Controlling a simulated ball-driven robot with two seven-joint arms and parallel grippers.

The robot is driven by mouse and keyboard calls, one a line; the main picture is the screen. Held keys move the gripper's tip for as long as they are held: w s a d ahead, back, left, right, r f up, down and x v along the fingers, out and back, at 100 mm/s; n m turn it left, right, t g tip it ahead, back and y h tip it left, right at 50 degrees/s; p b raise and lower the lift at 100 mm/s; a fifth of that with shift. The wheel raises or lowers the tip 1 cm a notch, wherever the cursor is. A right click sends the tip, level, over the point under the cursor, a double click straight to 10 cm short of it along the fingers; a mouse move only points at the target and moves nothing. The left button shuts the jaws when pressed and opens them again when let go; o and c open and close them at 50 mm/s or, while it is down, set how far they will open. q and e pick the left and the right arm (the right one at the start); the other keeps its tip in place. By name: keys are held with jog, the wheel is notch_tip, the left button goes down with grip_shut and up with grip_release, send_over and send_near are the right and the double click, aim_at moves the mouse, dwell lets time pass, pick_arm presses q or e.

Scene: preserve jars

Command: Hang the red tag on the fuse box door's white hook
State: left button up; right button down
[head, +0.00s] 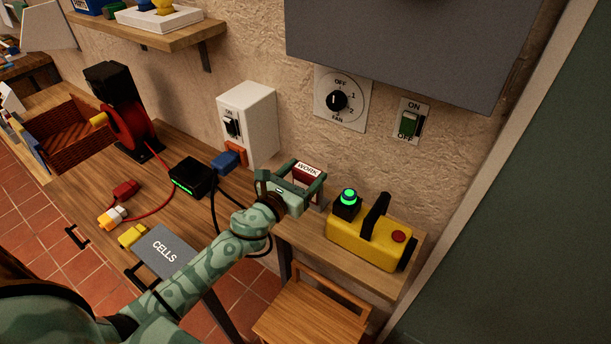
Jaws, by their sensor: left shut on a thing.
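My left gripper (309,180) reaches in from the lower left. It is shut on the red tag (307,176), whose white strip reads WORK. The tag is held in front of the rough wall, above the back of the bench, between the white switch box and the yellow case. A large grey panel (400,45) at the top right may be part of the fuse box, but I cannot tell. No white hook shows in this view. My right gripper is not in view.
A white box with an ON switch (252,115) stands left of the gripper. A yellow case (365,245) with a green-lit button is to the right. A fan dial (340,118) and a green switch (409,122) are on the wall. A wooden stool (312,310) stands below.

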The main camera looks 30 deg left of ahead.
pick_arm(q)
jog(key=shift+r+p, duration=0.4)
jog(key=shift+r, duration=0.2)
jog(key=s+d+r+p, duration=0.2)
jog(key=s+r+p, duration=0.5)
jog(key=s+r, duration=0.4)
jog(key=s, duration=0.2)
jog(key=shift+s+d+r, duration=0.25)
jog(key=shift+s+r, duration=0.15)
